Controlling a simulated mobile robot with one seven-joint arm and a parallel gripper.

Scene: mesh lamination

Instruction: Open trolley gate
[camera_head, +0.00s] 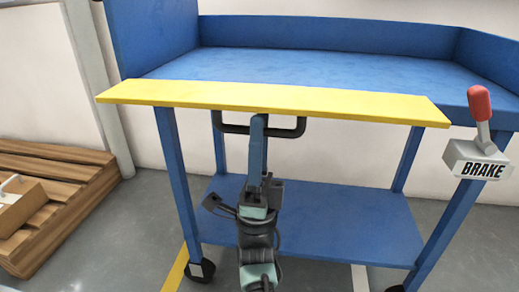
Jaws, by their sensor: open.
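The blue trolley (290,67) stands in front of me, with raised walls at its left, back and right. The yellow gate (200,97) spans its front side; I cannot tell its exact tilt. A black bar handle (287,132) sits along the gate's lower edge, near its middle. My gripper (260,119) points up at the left part of this handle and overlaps it in the picture. It is open. Whether the fingers straddle or touch the handle is hard to tell, as the fingertips partly cover it.
A grey brake box with a red-tipped lever (480,105) is at the trolley's right front. A lower blue shelf (345,210) lies behind my arm, between the blue legs. A stack of wooden pallets (60,185) stands at the left. Grey floor shows between pallets and trolley.

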